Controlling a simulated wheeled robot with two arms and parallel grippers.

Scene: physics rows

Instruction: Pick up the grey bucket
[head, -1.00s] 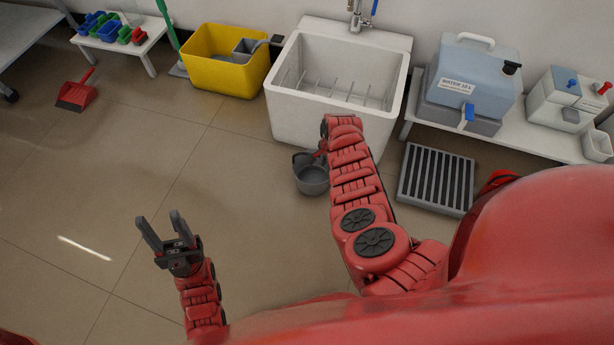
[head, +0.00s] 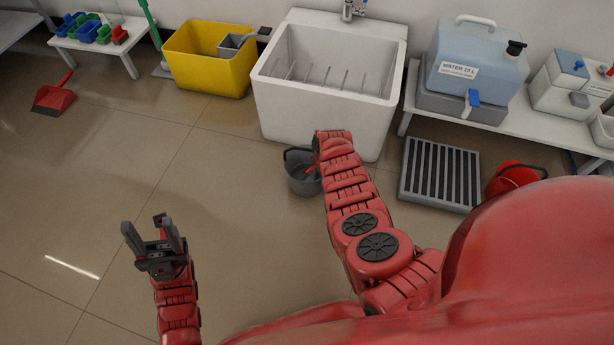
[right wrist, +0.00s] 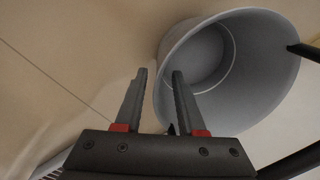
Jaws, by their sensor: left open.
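The grey bucket (head: 303,180) stands on the floor in front of the white sink, partly covered by my right arm. In the right wrist view the open mouth of the grey bucket (right wrist: 235,60) fills the upper right. My right gripper (right wrist: 160,72) is open there; in the picture one finger overlaps the bucket and the other is just outside its rim. I cannot tell whether they touch it. In the head view the right gripper is mostly hidden by its arm. My left gripper (head: 147,228) is open and empty over bare floor at the left.
The sink (head: 322,115) is right behind the bucket. A slatted grey floor grate (head: 440,173) and a red bucket (head: 515,178) are to the right. A yellow tub (head: 208,70) and a red dustpan (head: 53,99) are to the left.

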